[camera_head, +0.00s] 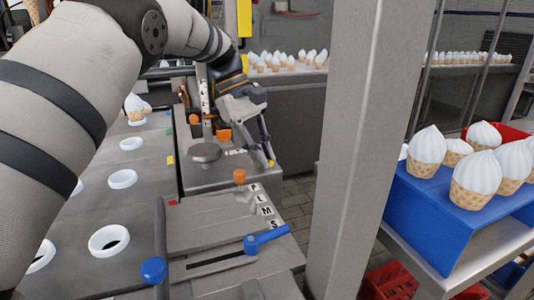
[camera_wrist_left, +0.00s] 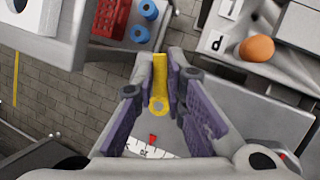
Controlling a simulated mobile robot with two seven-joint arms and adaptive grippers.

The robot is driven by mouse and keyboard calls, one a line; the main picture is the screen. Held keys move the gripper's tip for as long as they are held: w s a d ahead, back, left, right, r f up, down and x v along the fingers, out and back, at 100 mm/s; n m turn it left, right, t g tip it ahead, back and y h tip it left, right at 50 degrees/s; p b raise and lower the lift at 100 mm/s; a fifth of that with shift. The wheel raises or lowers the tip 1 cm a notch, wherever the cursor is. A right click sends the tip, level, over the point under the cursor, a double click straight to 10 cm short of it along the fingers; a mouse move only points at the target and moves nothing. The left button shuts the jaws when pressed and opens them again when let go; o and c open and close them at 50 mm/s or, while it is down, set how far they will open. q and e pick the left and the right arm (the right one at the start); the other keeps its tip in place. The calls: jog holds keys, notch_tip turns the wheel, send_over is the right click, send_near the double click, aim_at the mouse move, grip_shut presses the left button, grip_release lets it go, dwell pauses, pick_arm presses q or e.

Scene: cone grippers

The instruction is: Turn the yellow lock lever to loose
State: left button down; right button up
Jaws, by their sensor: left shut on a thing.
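The yellow lock lever (camera_wrist_left: 158,78) shows in the left wrist view between the purple-padded fingers of my left gripper (camera_wrist_left: 165,75). Its round yellow hub lies nearer the palm, and its arm reaches out to the fingertips. My left gripper is shut on the lever. In the head view, the left gripper (camera_head: 267,150) reaches down at the right edge of the grey machine top, and only a small yellow bit of the lever (camera_head: 270,163) shows at its tips. In the left wrist view, a small red mark (camera_wrist_left: 153,139) and a printed scale (camera_wrist_left: 148,150) lie beside the hub. My right gripper is not in view.
A grey post (camera_head: 343,150) stands right of the machine. A blue tray (camera_head: 440,220) of ice-cream cones is farther right. A blue-knobbed lever (camera_head: 265,239) and an orange knob (camera_head: 239,176) stand on the machine nearer me. White ring holders (camera_head: 109,241) are at left.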

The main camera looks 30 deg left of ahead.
pick_arm(q)
jog(key=shift+s+a+m+g+b, duration=0.2)
jog(key=shift+m+g+b, duration=0.25)
jog(key=shift+m, duration=0.65)
jog(key=c, duration=1.9)
grip_release()
